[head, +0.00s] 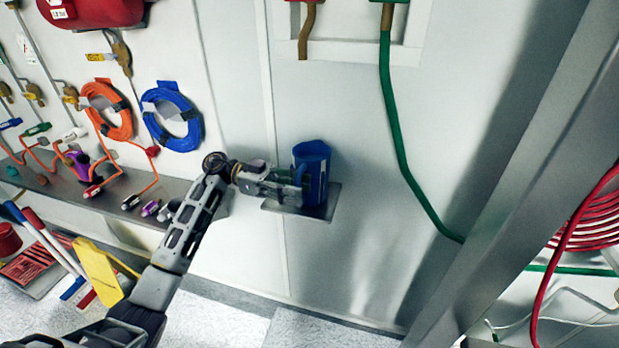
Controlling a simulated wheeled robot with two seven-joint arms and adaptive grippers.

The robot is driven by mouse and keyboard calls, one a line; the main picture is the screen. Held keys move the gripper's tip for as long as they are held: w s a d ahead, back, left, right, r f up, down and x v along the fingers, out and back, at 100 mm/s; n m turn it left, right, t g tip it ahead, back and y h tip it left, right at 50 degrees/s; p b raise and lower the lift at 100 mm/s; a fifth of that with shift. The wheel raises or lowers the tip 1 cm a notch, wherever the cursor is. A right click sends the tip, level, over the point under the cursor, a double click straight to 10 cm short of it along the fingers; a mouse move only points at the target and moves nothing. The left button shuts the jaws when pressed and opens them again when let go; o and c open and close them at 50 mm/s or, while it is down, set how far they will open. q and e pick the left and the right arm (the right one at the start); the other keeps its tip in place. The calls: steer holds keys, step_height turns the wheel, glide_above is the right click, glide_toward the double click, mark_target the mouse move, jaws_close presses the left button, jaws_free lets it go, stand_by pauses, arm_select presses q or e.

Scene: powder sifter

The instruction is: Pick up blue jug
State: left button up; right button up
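The blue jug (315,168) stands upright at a small metal wall shelf (331,198), right of the picture's middle. I cannot tell whether its base rests on the shelf. My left gripper (291,186) reaches in from the left, and its fingers are right against the jug's left side. The fingers overlap the jug's edge there, and any handle on that side is hidden. The picture is too small to show whether the fingers are closed on the jug. My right gripper is not in view.
A blue hose coil (189,139) and an orange coil (122,132) hang on the wall at left. A long metal ledge (62,193) with fittings runs below them. A green hose (396,137) hangs right of the jug. A yellow object (97,272) stands at lower left.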

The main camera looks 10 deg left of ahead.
arm_select(q)
steer(key=shift+d, duration=0.3)
jaws_close()
stand_by(0.4)
steer(key=shift+r, duration=0.1)
